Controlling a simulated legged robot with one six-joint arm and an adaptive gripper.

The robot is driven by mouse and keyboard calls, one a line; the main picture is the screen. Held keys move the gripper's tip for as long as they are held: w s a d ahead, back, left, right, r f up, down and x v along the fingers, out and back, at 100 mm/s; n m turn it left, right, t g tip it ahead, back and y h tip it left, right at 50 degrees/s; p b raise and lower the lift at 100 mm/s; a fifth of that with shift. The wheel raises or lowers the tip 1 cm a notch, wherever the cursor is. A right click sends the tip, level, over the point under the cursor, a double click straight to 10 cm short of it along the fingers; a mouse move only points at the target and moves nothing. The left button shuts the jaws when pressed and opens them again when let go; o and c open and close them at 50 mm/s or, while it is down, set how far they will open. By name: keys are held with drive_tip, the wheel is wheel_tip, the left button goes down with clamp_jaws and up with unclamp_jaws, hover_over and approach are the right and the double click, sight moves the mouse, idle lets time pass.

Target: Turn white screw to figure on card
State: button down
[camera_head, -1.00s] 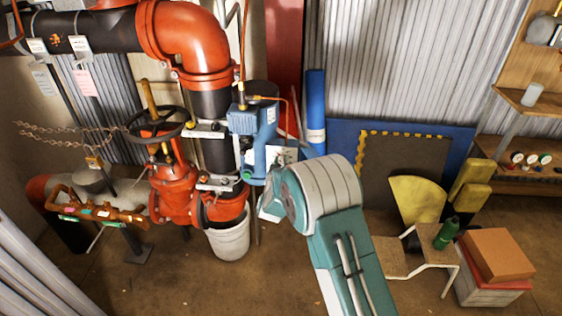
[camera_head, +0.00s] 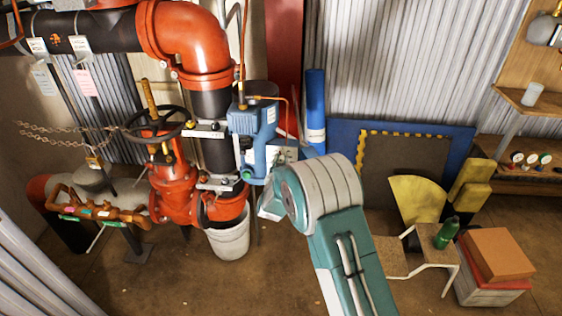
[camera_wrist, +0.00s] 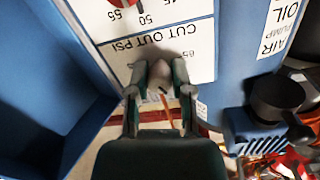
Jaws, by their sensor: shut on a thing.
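In the wrist view, my gripper (camera_wrist: 158,82) is shut on a small whitish screw (camera_wrist: 159,72), with one finger on each side of it. The fingers hide most of the screw, and its setting cannot be read. The screw sits on a white scale plate (camera_wrist: 185,50) marked "CUT OUT PSI". A red dial (camera_wrist: 120,8) with figures 55 and 50 shows at the top edge. In the head view, the blue compressor unit (camera_head: 252,130) stands by the riser, and my arm reaches toward it, hiding the gripper.
A blue open cover or wall (camera_wrist: 45,70) stands close left of my gripper in the wrist view. A black knob (camera_wrist: 277,95) lies to the right. In the head view, a red valve (camera_head: 172,185) and a white bucket (camera_head: 230,240) stand left of my arm.

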drive_tip(key=shift+m, duration=2.3)
drive_tip(key=c, duration=0.5)
unclamp_jaws()
drive_tip(key=s, duration=1.1)
drive_tip(key=shift+s+a, duration=0.4)
drive_tip(key=shift+a, duration=0.05)
drive_tip(key=shift+r, duration=0.15)
